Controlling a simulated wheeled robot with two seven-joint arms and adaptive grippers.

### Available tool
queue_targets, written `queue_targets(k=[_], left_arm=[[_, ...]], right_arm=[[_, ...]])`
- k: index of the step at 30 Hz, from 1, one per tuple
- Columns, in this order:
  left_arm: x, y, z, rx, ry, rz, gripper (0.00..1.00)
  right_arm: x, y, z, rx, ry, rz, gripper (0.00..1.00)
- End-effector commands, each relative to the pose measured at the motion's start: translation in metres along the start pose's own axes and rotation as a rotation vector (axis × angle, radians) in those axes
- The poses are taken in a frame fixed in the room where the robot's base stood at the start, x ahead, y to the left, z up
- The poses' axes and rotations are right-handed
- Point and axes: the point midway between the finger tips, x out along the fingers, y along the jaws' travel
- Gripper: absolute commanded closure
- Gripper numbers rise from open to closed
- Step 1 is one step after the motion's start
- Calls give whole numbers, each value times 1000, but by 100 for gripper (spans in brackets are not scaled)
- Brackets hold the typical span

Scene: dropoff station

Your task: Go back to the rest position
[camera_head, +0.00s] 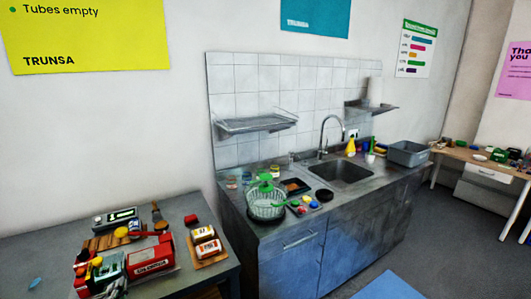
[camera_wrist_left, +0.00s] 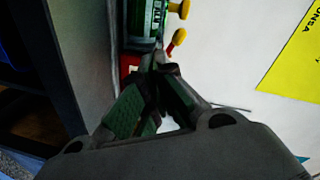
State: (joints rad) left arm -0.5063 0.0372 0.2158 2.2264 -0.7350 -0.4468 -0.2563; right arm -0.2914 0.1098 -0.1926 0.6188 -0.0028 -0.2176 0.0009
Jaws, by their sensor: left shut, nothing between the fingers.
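My left gripper (camera_wrist_left: 160,62) shows large in the left wrist view, its green-padded fingers brought together at the tips with nothing between them. Beyond its tips in that view are a green item (camera_wrist_left: 143,20) with lettering and a yellow knob (camera_wrist_left: 178,8). In the head view I cannot clearly pick the left gripper out from the dark and green clutter at the lower left. My right gripper is in neither view.
The left table (camera_head: 40,255) holds a red box (camera_head: 151,258), jars on a wooden board (camera_head: 210,262) and a display device (camera_head: 115,217). A sink counter (camera_head: 262,228) bears a green-topped basket (camera_head: 267,205) and a grey tub (camera_head: 408,153). Floor shows at right.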

Motion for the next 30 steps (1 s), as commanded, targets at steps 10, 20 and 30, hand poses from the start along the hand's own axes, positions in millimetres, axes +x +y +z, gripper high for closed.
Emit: queue_targets(k=[10,20,30], left_arm=[[-30,48,-2,-248,-171,214,100],[-81,104,-14,-421,-340,474,100],[-155,152,-33,-513,-509,764,100]], right_arm=[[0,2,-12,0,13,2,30],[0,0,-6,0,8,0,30],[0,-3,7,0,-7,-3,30]])
